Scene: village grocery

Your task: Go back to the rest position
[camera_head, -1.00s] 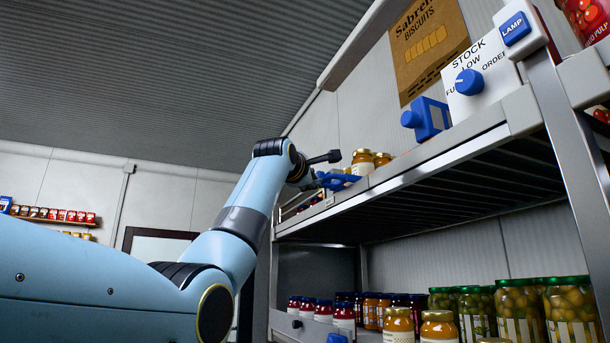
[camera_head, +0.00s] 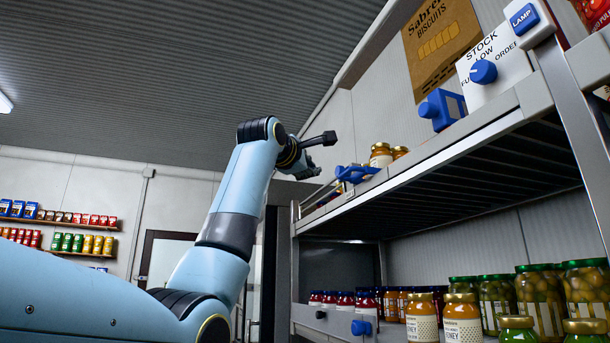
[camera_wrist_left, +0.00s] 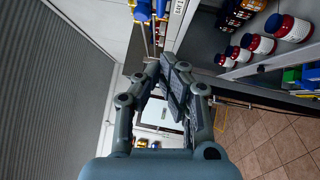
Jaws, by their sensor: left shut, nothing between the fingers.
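My left gripper (camera_head: 316,168) is at the end of my raised blue arm, in the middle of the head view. It is small and dark there and stands just left of the upper shelf's far end, apart from the blue part (camera_head: 357,173) on the shelf edge. In the left wrist view the fingers of my left gripper (camera_wrist_left: 176,82) are together with nothing between them. My right gripper is not in view.
The metal upper shelf (camera_head: 440,160) fills the right, bearing honey jars (camera_head: 380,157), a blue device (camera_head: 442,108) and a stock dial box (camera_head: 492,68). Jars stand on the lower shelf (camera_head: 345,327). A far wall rack (camera_head: 60,223) holds packets. Space left of my arm is open.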

